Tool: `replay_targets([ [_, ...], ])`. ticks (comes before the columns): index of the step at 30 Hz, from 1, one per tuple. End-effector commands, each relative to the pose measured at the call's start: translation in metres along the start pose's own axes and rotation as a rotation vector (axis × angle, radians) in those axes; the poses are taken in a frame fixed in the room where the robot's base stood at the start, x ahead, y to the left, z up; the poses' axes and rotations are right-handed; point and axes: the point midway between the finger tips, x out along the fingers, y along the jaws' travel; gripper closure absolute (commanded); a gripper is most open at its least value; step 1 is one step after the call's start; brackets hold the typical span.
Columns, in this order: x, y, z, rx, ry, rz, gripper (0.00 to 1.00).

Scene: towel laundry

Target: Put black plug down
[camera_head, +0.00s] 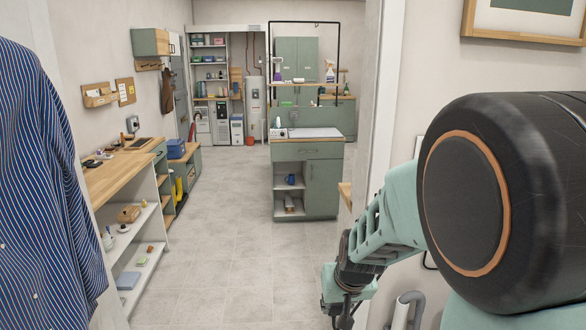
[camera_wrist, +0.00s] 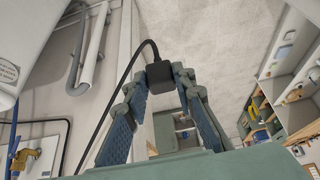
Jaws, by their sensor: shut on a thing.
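The black plug (camera_wrist: 159,71) is between the fingertips of my gripper (camera_wrist: 160,80) in the wrist view. My gripper is shut on it, and the two blue-padded fingers lean inward toward the plug. A black cable (camera_wrist: 124,78) runs from the plug's upper left and curves down along the left finger. In the head view my gripper (camera_head: 343,312) hangs low at the bottom edge, right of centre, partly cut off. I cannot make out the plug clearly there.
A wooden-topped shelf unit (camera_head: 115,181) with small items stands at the left, near a striped shirt (camera_head: 45,190). A green cabinet (camera_head: 323,186) with a white top stands ahead. Grey pipes (camera_wrist: 91,50) are at the wall. The floor (camera_head: 225,265) between is clear.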

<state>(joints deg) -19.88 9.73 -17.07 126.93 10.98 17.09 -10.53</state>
Motion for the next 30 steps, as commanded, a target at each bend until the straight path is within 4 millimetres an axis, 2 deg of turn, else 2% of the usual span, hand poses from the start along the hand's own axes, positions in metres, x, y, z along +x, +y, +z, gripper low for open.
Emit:
replay_targets([
  [5, 0.003, 0.004, 0.007, 0.01, -0.001, 0.005, 1.0],
  [15, 0.017, 0.025, 0.061, 0.058, -0.004, 0.028, 1.0],
  [19, 0.019, 0.029, 0.074, 0.068, -0.002, 0.034, 1.0],
  [30, 0.021, 0.03, 0.08, 0.07, 0.001, 0.036, 1.0],
])
